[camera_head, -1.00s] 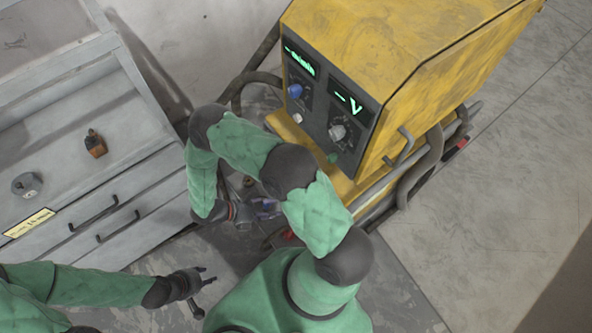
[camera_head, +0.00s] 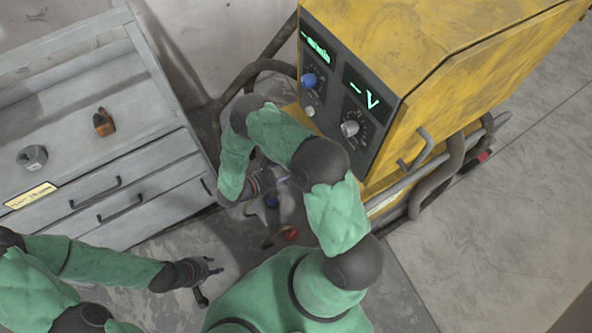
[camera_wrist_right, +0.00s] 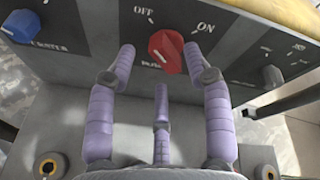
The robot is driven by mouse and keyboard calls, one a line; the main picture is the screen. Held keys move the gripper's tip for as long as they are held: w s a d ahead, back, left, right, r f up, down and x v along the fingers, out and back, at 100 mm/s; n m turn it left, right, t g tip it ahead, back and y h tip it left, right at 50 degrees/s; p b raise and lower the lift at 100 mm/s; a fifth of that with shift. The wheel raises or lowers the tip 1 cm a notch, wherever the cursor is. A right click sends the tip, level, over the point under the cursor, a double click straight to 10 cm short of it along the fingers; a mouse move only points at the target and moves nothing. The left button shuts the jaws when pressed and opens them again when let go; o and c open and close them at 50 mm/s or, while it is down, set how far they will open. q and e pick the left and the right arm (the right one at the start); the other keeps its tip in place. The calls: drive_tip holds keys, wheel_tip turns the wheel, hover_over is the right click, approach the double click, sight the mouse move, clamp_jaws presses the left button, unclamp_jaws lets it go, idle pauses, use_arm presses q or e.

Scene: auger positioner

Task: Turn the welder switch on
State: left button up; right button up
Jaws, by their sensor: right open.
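The yellow welder (camera_head: 440,60) stands at the upper right in the head view, its dark control panel facing my right arm. In the right wrist view, the red switch (camera_wrist_right: 166,51) sits on the panel beneath the OFF and ON labels. My right gripper (camera_wrist_right: 159,62) is open, its two purple upper fingers on either side of the switch and the third finger below it. Contact cannot be told. In the head view, my right arm hides the switch, and this gripper (camera_head: 276,180) shows only partly. My left gripper (camera_head: 212,280) is open and empty, low and away from the welder.
A blue knob (camera_wrist_right: 20,25) is left of the switch, and a dark knob (camera_wrist_right: 272,76) is right of it. A grey drawer cabinet (camera_head: 150,160) stands at left, with an orange item (camera_head: 103,123) and a grey round part (camera_head: 32,157) on top. Cables run beside the welder.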

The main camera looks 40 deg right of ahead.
drive_tip(key=shift+x, duration=1.05)
clamp_jaws()
